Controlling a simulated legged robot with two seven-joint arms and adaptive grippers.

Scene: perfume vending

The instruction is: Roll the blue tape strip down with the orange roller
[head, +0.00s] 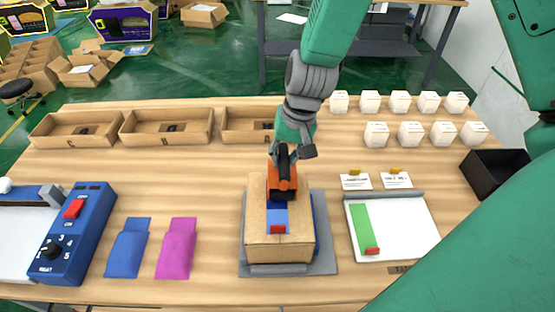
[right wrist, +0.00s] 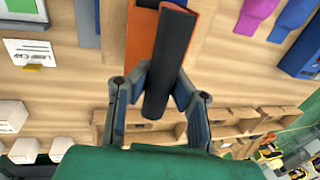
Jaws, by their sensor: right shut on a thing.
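The orange roller (head: 283,180) stands on top of the cardboard box (head: 260,243), over the far part of the blue tape strip (head: 277,213). The strip runs along the box top and has a red tab (head: 278,229) at its near end. My right gripper (head: 286,152) is shut on the roller's black handle; the handle (right wrist: 165,65) also shows between the fingers (right wrist: 160,90) in the right wrist view, with the orange roller body behind it. The roller hides the far end of the strip. The box sits on a grey plate (head: 327,262). My left gripper is not in view.
A white board (head: 412,235) with a green strip lies right of the box. Blue (head: 127,247) and magenta (head: 176,247) pouches and a blue control unit (head: 72,235) are at left. Wooden trays (head: 165,137), white cubes (head: 410,133) and a black bin (head: 492,175) stand farther back.

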